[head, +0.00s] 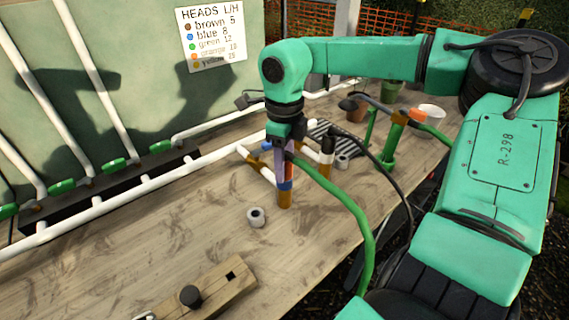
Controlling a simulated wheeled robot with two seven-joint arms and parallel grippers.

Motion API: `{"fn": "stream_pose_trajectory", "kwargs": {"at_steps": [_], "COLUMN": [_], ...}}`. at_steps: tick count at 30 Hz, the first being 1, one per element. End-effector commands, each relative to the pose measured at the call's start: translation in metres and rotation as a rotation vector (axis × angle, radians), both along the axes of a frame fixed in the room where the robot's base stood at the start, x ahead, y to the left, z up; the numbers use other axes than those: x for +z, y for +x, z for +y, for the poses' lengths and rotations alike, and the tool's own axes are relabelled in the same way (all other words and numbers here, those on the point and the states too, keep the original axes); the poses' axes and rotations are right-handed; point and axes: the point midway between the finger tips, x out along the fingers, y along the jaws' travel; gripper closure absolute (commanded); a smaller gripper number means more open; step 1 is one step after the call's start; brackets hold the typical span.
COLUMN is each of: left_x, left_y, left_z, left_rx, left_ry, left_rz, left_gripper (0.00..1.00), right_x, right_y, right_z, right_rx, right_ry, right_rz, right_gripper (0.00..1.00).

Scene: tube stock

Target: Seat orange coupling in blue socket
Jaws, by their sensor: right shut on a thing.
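My right gripper (284,146) points down over the wooden table, shut on a small orange coupling (289,157), which is mostly hidden by the fingers. A green hose runs from beside the coupling toward the front. Just below is the blue socket (285,185), a blue band on a short brown upright post. The coupling looks close above the socket; I cannot tell whether they touch. My left gripper is not in view.
A small grey ring (256,216) and a wooden block (215,290) lie in front. Pots (431,112) stand at the back right. The left middle of the table is clear.

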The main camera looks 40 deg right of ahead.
Motion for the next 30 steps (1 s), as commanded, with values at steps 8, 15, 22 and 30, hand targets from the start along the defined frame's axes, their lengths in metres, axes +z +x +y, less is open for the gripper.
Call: {"fn": "stream_pose_trajectory", "kwargs": {"at_steps": [8,15,22,30], "left_x": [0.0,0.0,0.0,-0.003], "left_y": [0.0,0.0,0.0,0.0], "left_z": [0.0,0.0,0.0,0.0], "left_rx": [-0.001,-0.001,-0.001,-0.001], "left_ry": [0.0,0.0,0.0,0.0], "left_rz": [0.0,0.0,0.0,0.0], "left_gripper": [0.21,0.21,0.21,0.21], "right_x": [-0.002,-0.002,0.0,0.054], "right_y": [-0.001,-0.001,-0.001,0.001], "right_z": [0.0,0.0,0.0,-0.001], "right_rx": [0.0,0.0,0.0,-0.002], "right_ry": [0.001,0.001,0.0,-0.004], "right_rz": [0.006,0.006,0.004,-0.002], "right_gripper": [1.0,0.21,0.21,0.21]}}
